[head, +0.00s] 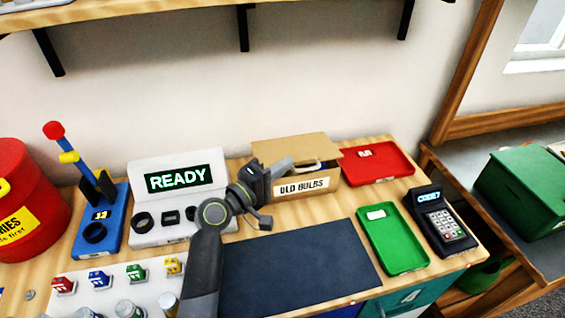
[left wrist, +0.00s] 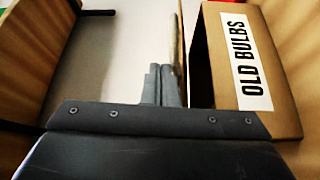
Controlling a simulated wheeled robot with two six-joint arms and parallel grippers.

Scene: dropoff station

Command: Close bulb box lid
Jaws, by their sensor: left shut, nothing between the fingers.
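The cardboard bulb box (head: 328,182) stands at the back of the table, with a white "OLD BULBS" label on its front. Its brown lid (head: 300,146) is raised at the back, and the box is partly open, with some contents dimly visible inside. My left gripper (head: 282,165) is at the box's left front corner and covers part of it. In the left wrist view, the shut, empty fingers (left wrist: 165,84) are beside the box (left wrist: 283,108). A thin brown edge, perhaps the lid, shows beyond the fingertips. Whether they touch is unclear. My right gripper is not in view.
A red tray (head: 398,160) is right of the box. A green tray (head: 397,258) and a keypad terminal (head: 441,222) are front right. A white "READY" panel (head: 155,160) is left of my arm. A dark mat (head: 300,265) lies clear in front of the box. A shelf (head: 150,14) hangs above.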

